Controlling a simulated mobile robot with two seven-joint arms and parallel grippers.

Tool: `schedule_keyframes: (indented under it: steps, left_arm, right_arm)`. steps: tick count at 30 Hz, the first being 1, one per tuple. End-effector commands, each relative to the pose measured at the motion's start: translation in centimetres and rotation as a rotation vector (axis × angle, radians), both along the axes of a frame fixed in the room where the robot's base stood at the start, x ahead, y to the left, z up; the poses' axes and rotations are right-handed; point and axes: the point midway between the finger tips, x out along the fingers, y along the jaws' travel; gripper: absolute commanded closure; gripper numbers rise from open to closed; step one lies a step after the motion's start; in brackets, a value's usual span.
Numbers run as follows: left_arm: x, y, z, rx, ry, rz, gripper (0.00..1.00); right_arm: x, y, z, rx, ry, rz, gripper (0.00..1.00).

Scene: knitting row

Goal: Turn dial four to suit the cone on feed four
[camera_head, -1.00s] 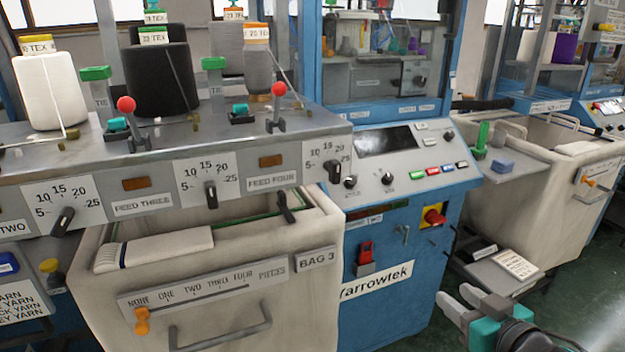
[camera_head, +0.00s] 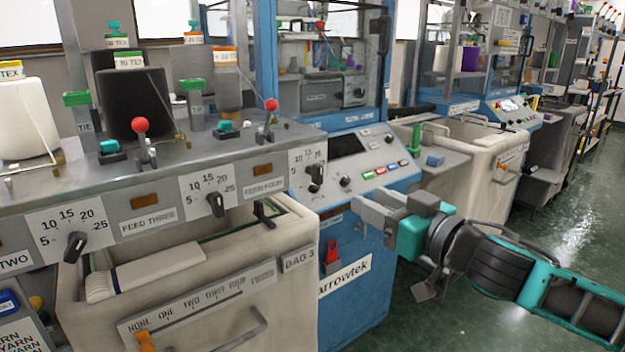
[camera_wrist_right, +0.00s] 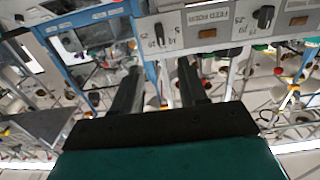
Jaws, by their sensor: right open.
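Dial four (camera_head: 315,173) is a black knob on a white scale plate, right of the FEED FOUR plate (camera_head: 264,187). Its pointer setting is too small to read surely. It also shows in the right wrist view (camera_wrist_right: 159,34), beyond the fingertips. The cone on feed four (camera_head: 228,92) is grey-brown with an orange-edged TEX band; its number is not clearly legible. My right gripper (camera_head: 364,210) is open and empty, in front of the blue machine, right of and below dial four in the head view. In the wrist view its fingers (camera_wrist_right: 158,82) are apart. My left gripper is not in view.
Other dials stand at left (camera_head: 215,204) (camera_head: 75,246). Red-knobbed levers (camera_head: 270,106) rise from the feed shelf. The console (camera_head: 360,160) with coloured buttons adjoins dial four. A cream bin (camera_head: 200,262) juts out below the dials. Green floor is open at right.

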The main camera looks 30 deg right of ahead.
Motion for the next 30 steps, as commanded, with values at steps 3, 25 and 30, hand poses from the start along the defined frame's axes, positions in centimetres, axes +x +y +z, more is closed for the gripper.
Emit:
schedule_keyframes:
  steps: [3, 25, 30]
  left_arm:
    - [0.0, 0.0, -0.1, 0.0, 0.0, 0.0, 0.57]
    - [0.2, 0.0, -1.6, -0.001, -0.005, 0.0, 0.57]
    - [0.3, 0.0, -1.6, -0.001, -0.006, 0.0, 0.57]
  right_arm:
    - [0.3, 0.1, 0.2, 0.001, -0.004, 0.004, 0.57]
    - [6.8, 0.6, 0.2, 0.002, -0.005, 0.003, 0.57]
    - [8.0, 0.6, 0.3, 0.0, -0.006, 0.0, 0.57]
